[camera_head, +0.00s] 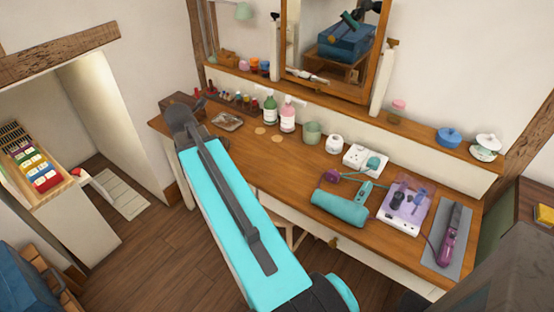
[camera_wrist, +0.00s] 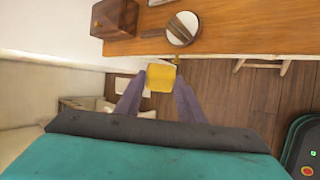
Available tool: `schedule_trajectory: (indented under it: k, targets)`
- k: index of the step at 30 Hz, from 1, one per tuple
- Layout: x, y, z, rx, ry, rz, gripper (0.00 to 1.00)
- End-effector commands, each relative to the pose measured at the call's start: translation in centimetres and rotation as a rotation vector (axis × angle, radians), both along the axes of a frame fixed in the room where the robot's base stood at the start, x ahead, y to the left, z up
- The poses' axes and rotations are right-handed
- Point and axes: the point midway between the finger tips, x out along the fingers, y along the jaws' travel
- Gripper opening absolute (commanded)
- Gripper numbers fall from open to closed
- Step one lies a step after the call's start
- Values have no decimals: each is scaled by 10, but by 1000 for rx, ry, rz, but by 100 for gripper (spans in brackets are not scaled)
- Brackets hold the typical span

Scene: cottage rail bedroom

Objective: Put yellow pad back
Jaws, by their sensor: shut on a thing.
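My gripper (camera_wrist: 159,84) shows in the wrist view, with its two purple-grey fingers shut on a small yellow pad (camera_wrist: 161,77). The pad is held at the fingertips, above the floor and just in front of the wooden table's edge. In the head view my arm runs up from the bottom to the table's left end. The fingers and held pad cannot be made out there.
A wooden table (camera_head: 270,160) holds bottles, a cup, power strips and a teal roll. A hand mirror (camera_wrist: 182,28) and wooden box (camera_wrist: 115,18) lie near its edge. At left stands a tray of coloured blocks (camera_head: 40,170). A yellow item (camera_head: 545,214) shows at far right.

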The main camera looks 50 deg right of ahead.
Motion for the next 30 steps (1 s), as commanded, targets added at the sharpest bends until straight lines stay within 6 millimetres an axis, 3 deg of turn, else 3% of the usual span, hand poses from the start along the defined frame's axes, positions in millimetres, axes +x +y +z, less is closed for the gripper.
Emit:
schedule_trajectory:
  k: [3,12,21,30]
  targets:
    - [-25,-34,-17,97,53,-130,17]
    - [-89,-90,-53,343,125,-417,17]
    - [-152,-128,-81,568,125,-663,17]
    - [-215,-155,-104,767,74,-878,17]
